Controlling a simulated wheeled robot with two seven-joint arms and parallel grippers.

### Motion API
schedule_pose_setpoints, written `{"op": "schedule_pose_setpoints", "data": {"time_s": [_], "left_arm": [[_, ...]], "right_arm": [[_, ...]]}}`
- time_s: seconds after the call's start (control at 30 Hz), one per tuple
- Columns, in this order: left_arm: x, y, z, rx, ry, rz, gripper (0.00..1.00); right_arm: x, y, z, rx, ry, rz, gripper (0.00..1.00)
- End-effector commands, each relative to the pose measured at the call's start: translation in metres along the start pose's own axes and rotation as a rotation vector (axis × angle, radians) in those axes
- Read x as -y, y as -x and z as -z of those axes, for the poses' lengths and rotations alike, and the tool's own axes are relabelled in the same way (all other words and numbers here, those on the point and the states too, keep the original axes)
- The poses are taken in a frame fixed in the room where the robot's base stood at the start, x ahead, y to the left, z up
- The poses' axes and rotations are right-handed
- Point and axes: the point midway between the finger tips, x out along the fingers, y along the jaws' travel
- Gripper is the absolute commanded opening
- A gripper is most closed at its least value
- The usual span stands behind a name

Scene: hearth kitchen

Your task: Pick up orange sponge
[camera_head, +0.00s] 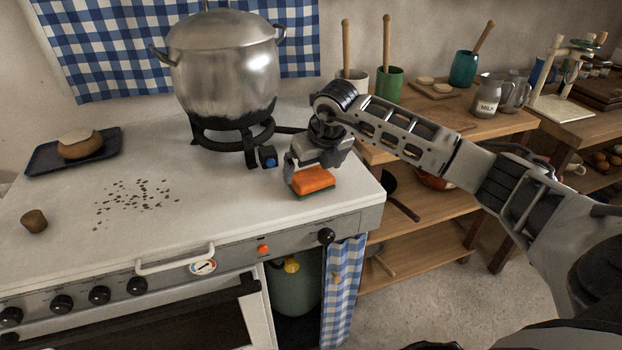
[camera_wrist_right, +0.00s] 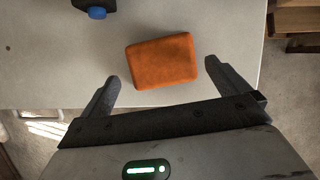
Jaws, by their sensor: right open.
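The orange sponge (camera_head: 313,180) lies flat on the white stove top near its front right corner, with a dark green underside. In the right wrist view the sponge (camera_wrist_right: 162,61) is beyond the fingertips, between their lines and slightly turned. My right gripper (camera_wrist_right: 159,72) is open and empty, with one finger on each side of the near end of the sponge. In the head view my right gripper (camera_head: 318,165) is just above and behind the sponge. I cannot tell whether a finger touches it. My left gripper is not in view.
A large steel pot (camera_head: 222,65) stands on a black burner (camera_head: 232,135) behind and left of the sponge. A blue-tipped knob (camera_head: 267,157) is close by. Dark crumbs (camera_head: 135,200) and a brown lump (camera_head: 34,221) lie left. Wooden shelves (camera_head: 430,220) stand right of the stove.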

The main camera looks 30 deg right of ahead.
Motion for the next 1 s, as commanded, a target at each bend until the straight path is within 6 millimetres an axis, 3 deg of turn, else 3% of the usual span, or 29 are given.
{"op": "schedule_pose_setpoints", "data": {"time_s": [0.2, 0.5, 0.53, 0.63, 0.67, 1.0], "left_arm": [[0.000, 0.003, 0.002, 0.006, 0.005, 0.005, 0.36], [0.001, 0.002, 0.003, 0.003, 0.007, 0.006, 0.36], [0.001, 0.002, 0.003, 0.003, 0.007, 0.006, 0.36], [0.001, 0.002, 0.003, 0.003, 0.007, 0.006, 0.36], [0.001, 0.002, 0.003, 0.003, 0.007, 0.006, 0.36], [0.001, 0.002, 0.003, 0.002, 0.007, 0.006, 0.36]], "right_arm": [[0.002, -0.031, 0.002, -0.004, -0.001, -0.002, 1.00], [0.002, -0.038, 0.002, -0.001, 0.001, -0.001, 1.00], [0.002, -0.038, 0.002, -0.001, 0.001, -0.001, 0.97], [0.002, -0.038, 0.002, -0.001, 0.001, -0.001, 0.69], [0.002, -0.038, 0.002, -0.001, 0.001, -0.001, 0.64], [0.002, -0.036, 0.001, 0.000, 0.000, -0.001, 0.64]]}}
